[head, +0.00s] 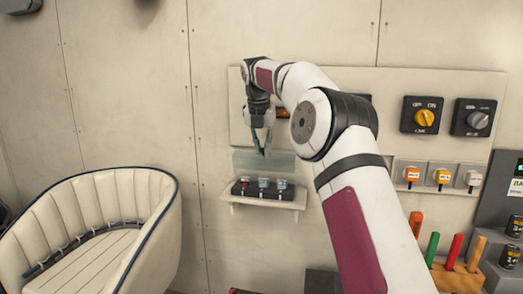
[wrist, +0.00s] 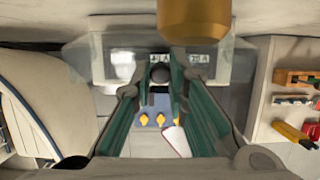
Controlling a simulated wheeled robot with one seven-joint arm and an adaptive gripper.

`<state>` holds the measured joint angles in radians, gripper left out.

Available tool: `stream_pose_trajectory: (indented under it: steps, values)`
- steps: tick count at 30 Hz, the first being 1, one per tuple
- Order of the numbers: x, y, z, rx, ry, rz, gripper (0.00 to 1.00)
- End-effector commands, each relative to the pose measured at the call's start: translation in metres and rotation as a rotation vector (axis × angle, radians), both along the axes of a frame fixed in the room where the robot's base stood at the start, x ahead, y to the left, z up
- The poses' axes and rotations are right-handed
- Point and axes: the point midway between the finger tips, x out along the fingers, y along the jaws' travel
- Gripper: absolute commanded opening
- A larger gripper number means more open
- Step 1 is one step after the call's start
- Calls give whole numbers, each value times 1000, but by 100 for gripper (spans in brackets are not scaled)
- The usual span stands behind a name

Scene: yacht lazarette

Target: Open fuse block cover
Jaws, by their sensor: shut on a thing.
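The fuse block (head: 262,189) is a dark block with several fuses on a small wall shelf, below my arm in the head view. Its clear cover (head: 280,161) stands raised above the block, roughly upright against the wall. In the wrist view the cover (wrist: 78,52) is a pale see-through sheet with fuse labels visible near its middle. My gripper (head: 263,148) points down at the cover. In the wrist view its green fingers (wrist: 160,77) close around a small dark round knob, which they partly hide.
The small shelf (head: 287,204) juts from the wall. A panel with rotary switches (head: 425,115) and small coloured switches (head: 443,177) is to the right. Coloured-handled tools (head: 453,251) stand lower right. A cream seat (head: 95,235) is at left. Bare wall lies between seat and shelf.

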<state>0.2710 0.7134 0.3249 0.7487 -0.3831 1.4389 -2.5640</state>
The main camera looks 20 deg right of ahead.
Motion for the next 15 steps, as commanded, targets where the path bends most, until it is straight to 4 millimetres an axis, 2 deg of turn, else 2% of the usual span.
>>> stream_pose_trajectory:
  steps: [10,11,12,13,15]
  values:
    - [1,-2,0,-2,-2,-2,0]
    - [1,-2,0,-2,-2,-2,19]
    - [1,-2,0,-2,-2,-2,28]
    - [1,-2,0,-1,-1,-2,35]
    - [1,-2,0,-2,-1,-1,36]
